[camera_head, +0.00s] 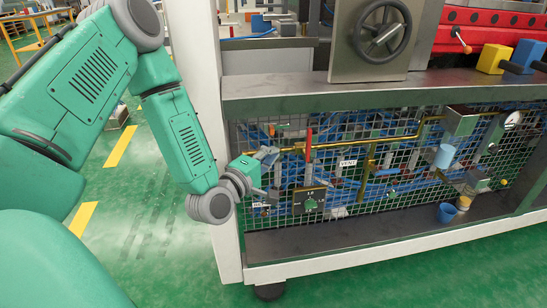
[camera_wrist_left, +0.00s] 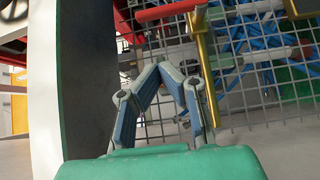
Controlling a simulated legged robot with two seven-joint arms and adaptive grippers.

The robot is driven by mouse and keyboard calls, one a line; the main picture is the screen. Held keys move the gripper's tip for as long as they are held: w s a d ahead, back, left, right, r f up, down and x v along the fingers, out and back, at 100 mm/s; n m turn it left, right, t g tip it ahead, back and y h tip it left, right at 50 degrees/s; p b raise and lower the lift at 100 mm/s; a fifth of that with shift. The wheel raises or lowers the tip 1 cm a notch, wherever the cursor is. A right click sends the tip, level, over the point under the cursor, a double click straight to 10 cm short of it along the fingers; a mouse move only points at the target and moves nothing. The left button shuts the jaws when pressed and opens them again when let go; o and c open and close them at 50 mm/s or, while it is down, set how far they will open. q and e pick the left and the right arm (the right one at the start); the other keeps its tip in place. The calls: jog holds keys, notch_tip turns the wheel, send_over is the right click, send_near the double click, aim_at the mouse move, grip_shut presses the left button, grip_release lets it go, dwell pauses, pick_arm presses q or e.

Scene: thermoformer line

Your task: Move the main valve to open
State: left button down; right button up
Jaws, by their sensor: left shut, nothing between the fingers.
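A valve with a red lever (camera_head: 308,143) sits on the brass pipe (camera_head: 345,144) behind the wire grid's left part; the lever stands upright, across the pipe. I cannot read a label that names it the main valve. In the left wrist view the red lever (camera_wrist_left: 168,11) lies across the top beside the brass pipe (camera_wrist_left: 208,70). My right gripper is out of view.
A black handwheel (camera_head: 383,30) is above the ledge. The white machine post (camera_head: 205,90) stands close beside my left forearm. A blue cup (camera_head: 447,213) stands on the lower shelf.

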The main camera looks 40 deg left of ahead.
aim_at(308, 145)
pick_arm(q)
jog(key=w+d+b, duration=0.2)
jog(key=w+b, duration=0.1)
jog(key=w, duration=0.6)
jog(key=shift+w, duration=0.25)
jog(key=shift+a+f, duration=0.1)
